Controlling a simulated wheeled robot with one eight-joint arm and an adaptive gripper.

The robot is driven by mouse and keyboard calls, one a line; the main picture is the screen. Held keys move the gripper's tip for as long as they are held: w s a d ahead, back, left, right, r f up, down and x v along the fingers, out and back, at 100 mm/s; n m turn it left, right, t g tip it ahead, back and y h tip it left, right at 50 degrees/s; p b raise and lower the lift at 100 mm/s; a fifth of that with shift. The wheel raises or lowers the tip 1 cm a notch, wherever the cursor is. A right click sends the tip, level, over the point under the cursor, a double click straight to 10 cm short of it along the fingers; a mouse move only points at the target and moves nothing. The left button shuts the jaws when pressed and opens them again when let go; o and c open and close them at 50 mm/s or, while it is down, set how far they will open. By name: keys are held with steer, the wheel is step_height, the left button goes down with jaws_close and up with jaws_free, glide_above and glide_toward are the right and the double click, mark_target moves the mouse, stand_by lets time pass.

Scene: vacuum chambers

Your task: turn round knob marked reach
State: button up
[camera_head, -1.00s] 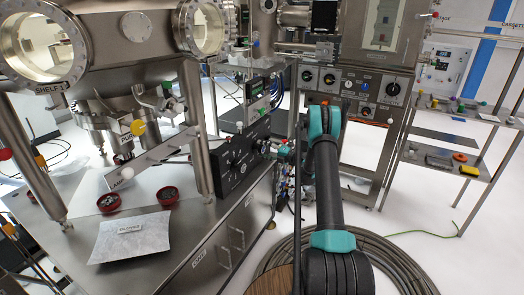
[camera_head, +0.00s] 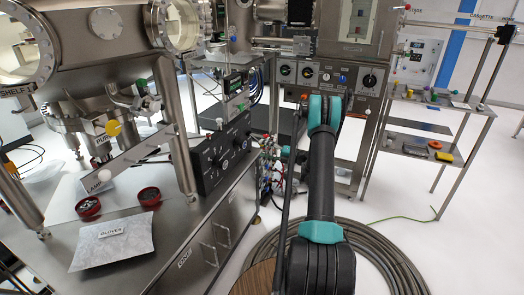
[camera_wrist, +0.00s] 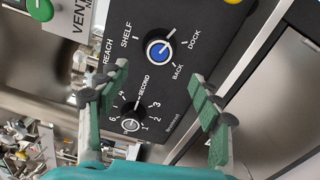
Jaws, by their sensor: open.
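In the wrist view a black panel carries a blue knob (camera_wrist: 160,48) in a pale ring, with the words SHELF, DOCK and BACK around it. A smaller dial (camera_wrist: 130,122) below it is ringed by numbers and the word SECOND. The word REACH (camera_wrist: 108,52) stands at the panel's left edge, near the left finger; which knob it belongs to is unclear. My gripper (camera_wrist: 160,78) is open, with its green-padded fingers wide apart. In the head view my gripper is hidden behind my arm.
In the head view a bench (camera_head: 190,262) stands at left with a black control box (camera_head: 222,155), red dishes and a GLOVES packet (camera_head: 112,242). A grey knob panel (camera_head: 328,76) is behind my arm. A shelf rack (camera_head: 425,153) stands right. Coiled hose (camera_head: 385,262) lies on the floor.

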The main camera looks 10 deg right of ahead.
steer(key=m, duration=2)
glide_toward(245, 145)
steer(key=x, duration=1.1)
steer(key=shift+s+a, duration=0.1)
stand_by(0.4)
steer(key=shift+c, duration=0.2)
